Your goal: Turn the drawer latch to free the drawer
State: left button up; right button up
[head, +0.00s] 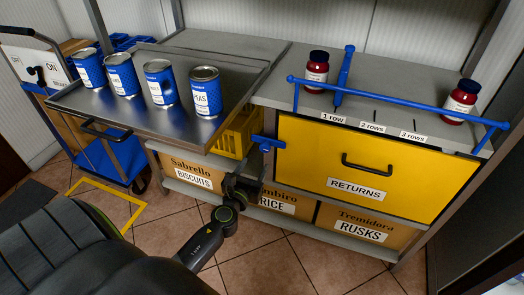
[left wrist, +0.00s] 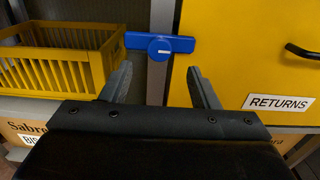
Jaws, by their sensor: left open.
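The drawer (head: 320,165) is yellow, labelled RETURNS, with a black handle (head: 367,167); it looks shut. The blue latch (head: 268,143) sits at the drawer's left edge. In the left wrist view the latch (left wrist: 160,46) is a horizontal bar with a round hub, one end reaching over the yellow drawer front (left wrist: 240,50). My left gripper (head: 243,178) is below and slightly left of the latch in the head view. In the left wrist view its fingers (left wrist: 160,85) are apart with nothing between them, just short of the latch. My right gripper is not in view.
A yellow crate (left wrist: 60,72) stands left of the latch. A metal tray (head: 130,118) with several blue cans (head: 159,82) juts out at left. Two dark red jars (head: 316,72) stand on the counter near a blue rail (head: 400,103). Labelled boxes (head: 190,168) sit on the low shelf.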

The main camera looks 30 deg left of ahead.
aim_at(264, 148)
pick_arm(q)
jog(key=x, duration=0.6)
jog(key=shift+w+a+b, duration=0.2)
jog(key=shift+w+b, duration=0.1)
jog(key=shift+w, duration=0.5)
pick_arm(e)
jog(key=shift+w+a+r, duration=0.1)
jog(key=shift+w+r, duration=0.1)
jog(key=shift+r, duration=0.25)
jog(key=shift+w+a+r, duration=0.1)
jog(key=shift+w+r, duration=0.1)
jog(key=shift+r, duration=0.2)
pick_arm(q)
jog(key=c, duration=0.9)
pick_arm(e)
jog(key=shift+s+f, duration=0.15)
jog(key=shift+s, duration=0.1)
